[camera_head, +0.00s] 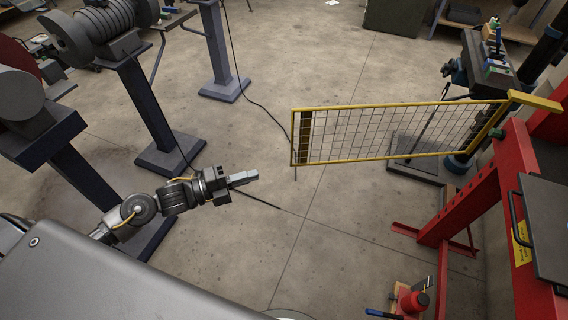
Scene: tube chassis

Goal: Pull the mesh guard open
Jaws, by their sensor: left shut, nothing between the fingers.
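The mesh guard (400,132) is a wire grid in a yellow frame, right of centre in the head view. Its right end meets a yellow bar at the top of a red frame (472,190), and the panel reaches left from there over open floor. A dark vertical strip stands near its free left end. My left gripper (245,178) is shut and empty, left of the guard's free end and apart from it. My right gripper does not show.
Grey pedestals with machines (150,115) stand at the left. A red bottle jack (410,300) sits on the floor at the lower right. A workbench with tools (487,60) stands behind the guard. The concrete floor (330,230) in the middle is mostly clear, with a black cable (258,105) across it.

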